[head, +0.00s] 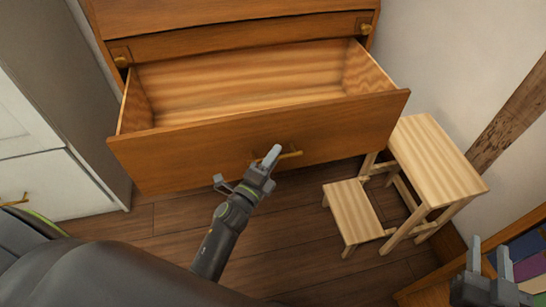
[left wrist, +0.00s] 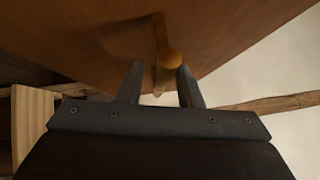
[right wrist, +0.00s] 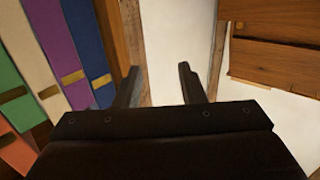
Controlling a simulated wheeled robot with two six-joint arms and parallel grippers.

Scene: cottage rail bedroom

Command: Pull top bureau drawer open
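The wooden bureau drawer (head: 330,128) is pulled well out in the head view, and its inside looks empty. A brass bar handle (head: 290,155) is on its front. My left gripper (head: 272,158) is at this handle. In the left wrist view the handle (left wrist: 170,58) lies between the two spread fingers, with gaps showing, so the gripper looks open around it rather than clamped. Part of the handle is hidden by the gripper in the head view. My right gripper (head: 488,250) is open and empty at the lower right, far from the drawer.
A light wooden step stool (head: 435,160) stands right of the drawer. A shelf of coloured books (head: 520,255) is near my right gripper and in the right wrist view (right wrist: 50,60). A white cabinet (head: 60,185) stands at left. Bare floor lies below the drawer.

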